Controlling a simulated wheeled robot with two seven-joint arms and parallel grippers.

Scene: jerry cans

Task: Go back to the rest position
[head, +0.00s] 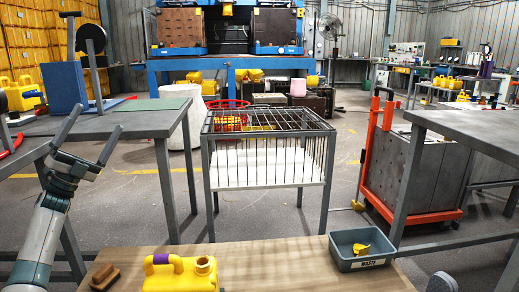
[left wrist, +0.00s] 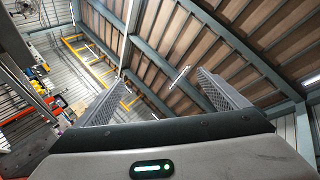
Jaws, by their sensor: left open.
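My left gripper (head: 96,122) is raised at the left of the head view, fingers pointing up and spread apart. In the left wrist view its two fingers (left wrist: 165,95) stand wide apart with nothing between them, and the roof lies beyond. It is above and left of the wooden table (head: 280,270), touching nothing. A yellow jerry can (head: 180,276) with a purple grip and an open neck stands on that table. A small brown block (head: 104,277) lies left of it. My right gripper does not show.
A wire-topped rack (head: 268,178) stands behind. Grey tables (head: 130,121) stand left and right (head: 470,123). An orange trolley (head: 371,145) stands right. The wooden table's middle is clear.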

